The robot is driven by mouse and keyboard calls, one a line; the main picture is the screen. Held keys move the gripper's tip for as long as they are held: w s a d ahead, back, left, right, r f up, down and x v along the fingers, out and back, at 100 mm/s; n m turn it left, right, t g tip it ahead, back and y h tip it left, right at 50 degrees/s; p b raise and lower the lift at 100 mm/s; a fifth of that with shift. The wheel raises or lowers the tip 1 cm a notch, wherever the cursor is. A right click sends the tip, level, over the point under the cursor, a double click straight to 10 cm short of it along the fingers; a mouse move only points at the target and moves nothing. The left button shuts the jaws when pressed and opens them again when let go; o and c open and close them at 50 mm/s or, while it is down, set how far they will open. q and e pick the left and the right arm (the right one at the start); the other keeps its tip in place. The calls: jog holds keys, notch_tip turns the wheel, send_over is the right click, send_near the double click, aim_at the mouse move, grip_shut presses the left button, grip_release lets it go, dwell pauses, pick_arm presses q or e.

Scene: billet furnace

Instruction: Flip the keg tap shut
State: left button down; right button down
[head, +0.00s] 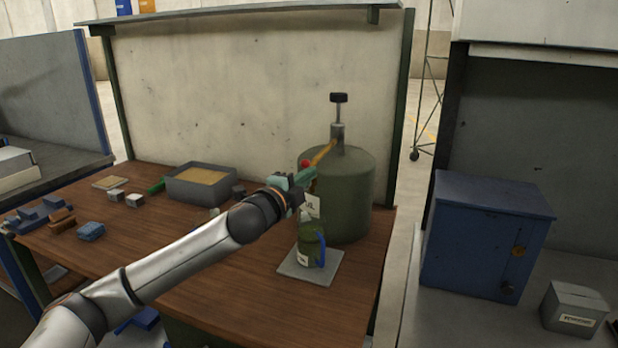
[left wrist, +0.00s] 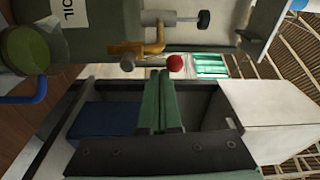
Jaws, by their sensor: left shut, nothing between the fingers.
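The green keg (head: 350,200) stands at the right back of the wooden bench. Its brass tap (head: 323,153) reaches out from the neck, with a red knob (head: 305,163) at its end. In the left wrist view the tap (left wrist: 140,47) and red knob (left wrist: 175,62) show sideways. My left gripper (head: 303,178) is shut and empty, just below the red knob. Its green fingers (left wrist: 158,75) end close to the knob; I cannot tell whether they touch it. A green mug (head: 311,244) with a blue handle stands below on a grey mat (head: 298,272). My right gripper is out of view.
A pump handle (head: 338,98) rises above the keg. A grey tray (head: 182,187) and several small blocks lie on the bench's left. A blue cabinet (head: 470,245) and a grey box (head: 574,308) stand on the right-hand counter.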

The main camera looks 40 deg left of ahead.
pick_arm(q)
jog(key=shift+a+n, duration=0.1)
jog(key=shift+n, duration=0.2)
jog(key=shift+s+a+f+n+t+y+p, duration=0.2)
jog(key=shift+a+f+n+y, duration=0.45)
jog(key=shift+n, duration=2.4)
jog(key=shift+s+a+f+n+t+y+p, duration=0.15)
jog(key=shift+a+n+y, duration=0.5)
jog(key=shift+n, duration=2.45)
jog(key=shift+s+a+f+n+t+y+p, duration=0.1)
jog(key=shift+s+a+f+n+y, duration=0.2)
jog(key=shift+a+n, duration=1.75)
jog(key=shift+d+f+n, duration=0.1)
jog(key=shift+d+n, duration=0.9)
jog(key=shift+n, duration=0.1)
jog(key=shift+w, duration=0.1)
notch_tip(320, 180, up, 4)
jog(key=p, duration=0.4)
jog(key=b+v, duration=0.2)
jog(key=v, duration=0.7)
